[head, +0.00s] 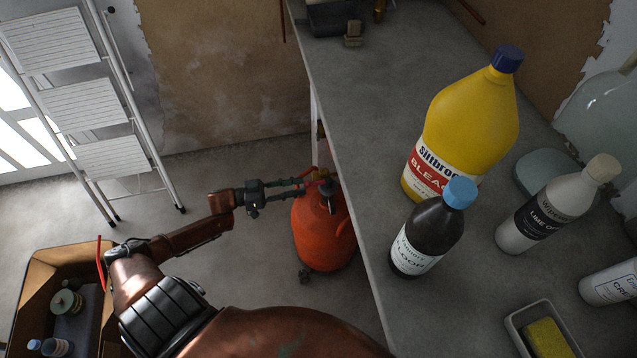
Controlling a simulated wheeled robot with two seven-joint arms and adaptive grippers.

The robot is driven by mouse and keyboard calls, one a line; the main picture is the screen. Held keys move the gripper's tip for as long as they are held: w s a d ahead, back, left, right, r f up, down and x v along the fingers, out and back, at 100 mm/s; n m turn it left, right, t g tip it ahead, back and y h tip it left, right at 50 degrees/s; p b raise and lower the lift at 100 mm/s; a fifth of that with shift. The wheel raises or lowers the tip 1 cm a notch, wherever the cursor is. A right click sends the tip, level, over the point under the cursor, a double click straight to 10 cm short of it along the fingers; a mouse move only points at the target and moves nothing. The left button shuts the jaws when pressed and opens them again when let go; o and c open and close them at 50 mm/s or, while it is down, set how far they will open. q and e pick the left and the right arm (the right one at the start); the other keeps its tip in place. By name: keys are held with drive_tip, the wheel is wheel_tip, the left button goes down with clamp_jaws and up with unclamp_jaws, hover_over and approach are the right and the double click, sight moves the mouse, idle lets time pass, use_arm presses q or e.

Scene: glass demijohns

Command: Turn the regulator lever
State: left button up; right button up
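An orange-red gas cylinder (314,238) stands on the floor beside the table's left edge. A small brass-coloured regulator (321,174) sits on its top, with a dark part beside it. The regulator lever is too small to make out clearly. My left gripper (311,179) reaches in from the left at the height of the cylinder's top. Its two fingers are apart, with a gap between them, and their reddish tips are at the regulator. I cannot tell whether they touch it. My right gripper is not in view.
The grey table (372,100) is close on the cylinder's right. It bears a yellow bleach bottle (468,125), a dark blue-capped bottle (432,232), a white bottle (545,217) and a sponge tray (512,322). A stepladder (85,110) and an open box (30,290) stand left.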

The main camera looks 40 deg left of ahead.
sight(311, 184)
use_arm(q)
drive_tip(key=b+x, duration=0.1)
drive_tip(key=x, duration=0.6)
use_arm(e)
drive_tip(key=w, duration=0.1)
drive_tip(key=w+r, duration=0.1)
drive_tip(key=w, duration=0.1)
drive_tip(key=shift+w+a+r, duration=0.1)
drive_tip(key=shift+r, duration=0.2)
use_arm(q)
clamp_jaws()
drive_tip(key=shift+a, duration=0.15)
